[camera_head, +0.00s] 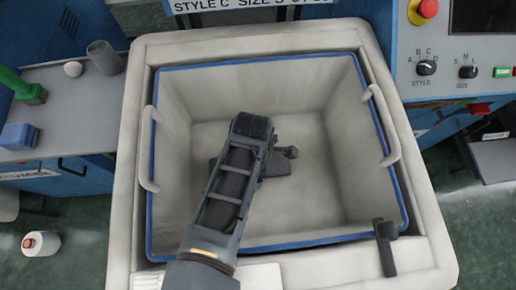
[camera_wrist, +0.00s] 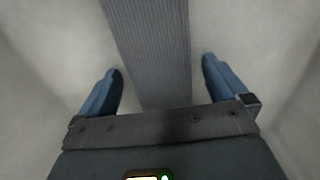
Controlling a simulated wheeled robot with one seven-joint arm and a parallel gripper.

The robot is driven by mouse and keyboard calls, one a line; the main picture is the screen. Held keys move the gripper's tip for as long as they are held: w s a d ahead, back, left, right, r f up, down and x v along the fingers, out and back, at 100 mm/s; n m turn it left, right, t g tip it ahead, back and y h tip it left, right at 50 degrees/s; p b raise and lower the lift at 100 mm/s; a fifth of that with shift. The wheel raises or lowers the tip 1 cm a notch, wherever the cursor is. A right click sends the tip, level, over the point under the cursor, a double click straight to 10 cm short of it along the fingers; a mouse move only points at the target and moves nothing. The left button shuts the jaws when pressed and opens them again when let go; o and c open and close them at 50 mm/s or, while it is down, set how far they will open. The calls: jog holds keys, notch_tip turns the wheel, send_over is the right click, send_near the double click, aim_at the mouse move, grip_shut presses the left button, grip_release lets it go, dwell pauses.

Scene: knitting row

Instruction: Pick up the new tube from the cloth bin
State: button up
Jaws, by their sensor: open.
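The cloth bin (camera_head: 345,165) has pale cloth walls and a blue rim, and it fills the middle of the head view. My gripper (camera_wrist: 160,82) is down inside it; in the head view my arm hides most of it. The tube (camera_wrist: 150,40) is a grey ribbed knitted strip on the pale bin floor. In the wrist view it runs from the top edge down between my two blue fingers. The fingers are apart, with a gap on each side of the tube. The tube's near end is hidden behind my gripper's body.
The bin sits in a pale frame with white handles (camera_head: 149,150) at its sides. A blue machine panel with knobs (camera_head: 426,67) stands at the right. A grey shelf (camera_head: 75,110) at the left holds a grey cup (camera_head: 104,58).

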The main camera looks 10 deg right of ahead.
jog(key=shift+c, duration=0.3)
jog(key=c, duration=1)
jog(key=shift+r, duration=0.1)
